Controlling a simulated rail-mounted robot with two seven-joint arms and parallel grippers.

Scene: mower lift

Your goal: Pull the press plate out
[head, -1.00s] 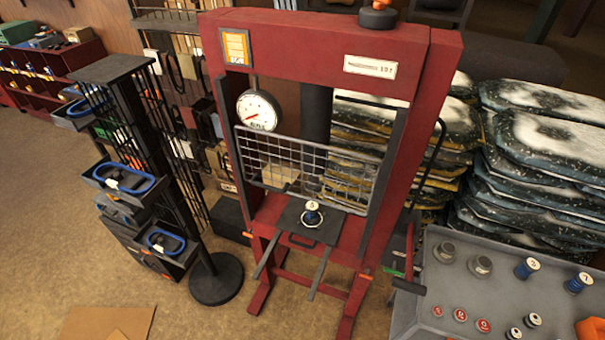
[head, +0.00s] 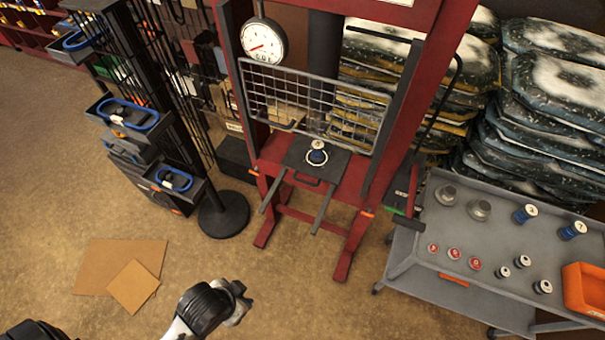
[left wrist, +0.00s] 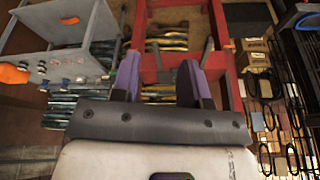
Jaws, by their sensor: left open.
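Two dark rails (head: 322,207) stick out in front. My left gripper (head: 240,292) is low in the head view, in front of the press and apart from the plate. Its purple fingers (left wrist: 160,80) are spread and empty in the left wrist view, facing the press. I cannot make out the plate there. My right gripper is not in view.
A wire mesh guard (head: 312,105) spans the press above the plate. A grey cart (head: 440,235) with bushings and an orange bin (head: 585,288) stands at right. A black rack (head: 120,70) with a round base stands at left. Cardboard (head: 120,265) lies on the otherwise clear floor in front.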

